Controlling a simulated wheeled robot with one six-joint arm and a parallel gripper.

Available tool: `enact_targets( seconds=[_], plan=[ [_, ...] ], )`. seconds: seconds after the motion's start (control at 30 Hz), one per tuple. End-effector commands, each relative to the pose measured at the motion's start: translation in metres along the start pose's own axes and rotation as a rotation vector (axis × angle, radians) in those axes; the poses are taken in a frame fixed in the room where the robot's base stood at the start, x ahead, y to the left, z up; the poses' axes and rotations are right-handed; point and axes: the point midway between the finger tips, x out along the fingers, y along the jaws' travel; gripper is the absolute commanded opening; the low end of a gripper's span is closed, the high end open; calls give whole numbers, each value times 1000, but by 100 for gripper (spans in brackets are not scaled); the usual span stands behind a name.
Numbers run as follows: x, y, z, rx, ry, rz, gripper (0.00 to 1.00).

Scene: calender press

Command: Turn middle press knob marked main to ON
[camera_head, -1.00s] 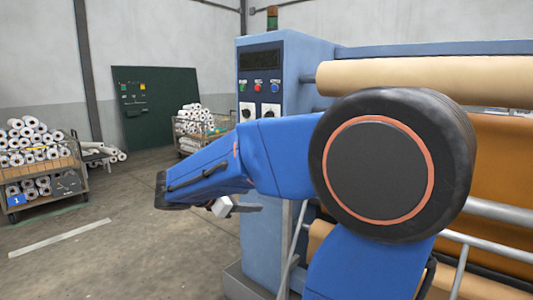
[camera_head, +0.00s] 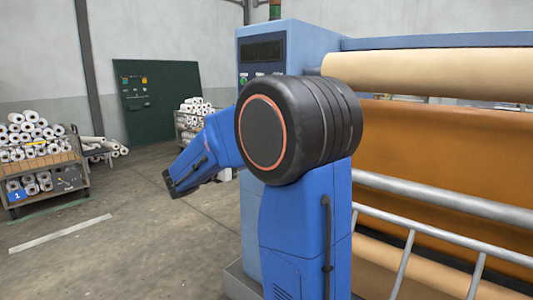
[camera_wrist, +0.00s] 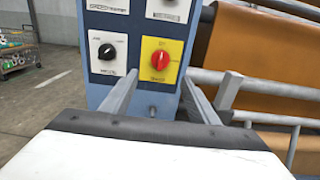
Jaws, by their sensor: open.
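In the wrist view, a red knob (camera_wrist: 159,59) on a yellow plate sits on the blue press cabinet's panel. A black knob (camera_wrist: 106,52) on a white plate is to its left. Lettering surrounds both, but the labels are too small to read surely, so I cannot confirm which is marked main. My gripper (camera_wrist: 162,78) is open and empty. Its two fingers point at the panel, on either side of the red knob's lower area, with no clear contact. In the head view my arm hides both knobs and most of the gripper.
The press cabinet (camera_head: 315,45) joins rollers with tan material (camera_head: 430,75) and grey rails (camera_head: 450,200) at right. A cart of white rolls (camera_head: 65,165) stands at far left. The floor (camera_head: 140,235) left of the press is clear.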

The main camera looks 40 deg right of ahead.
Motion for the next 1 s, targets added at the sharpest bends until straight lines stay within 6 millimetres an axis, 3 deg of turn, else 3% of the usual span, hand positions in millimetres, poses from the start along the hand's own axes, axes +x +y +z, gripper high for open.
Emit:
enact_targets(
  seconds=[0.6, 0.8, 1.0],
  plan=[
    [95, -1, -1, -1, 1, -2, 55],
    [114, 0, 0, 0, 1, -1, 55],
    [119, 0, 0, 0, 0, -1, 55]
  ],
)
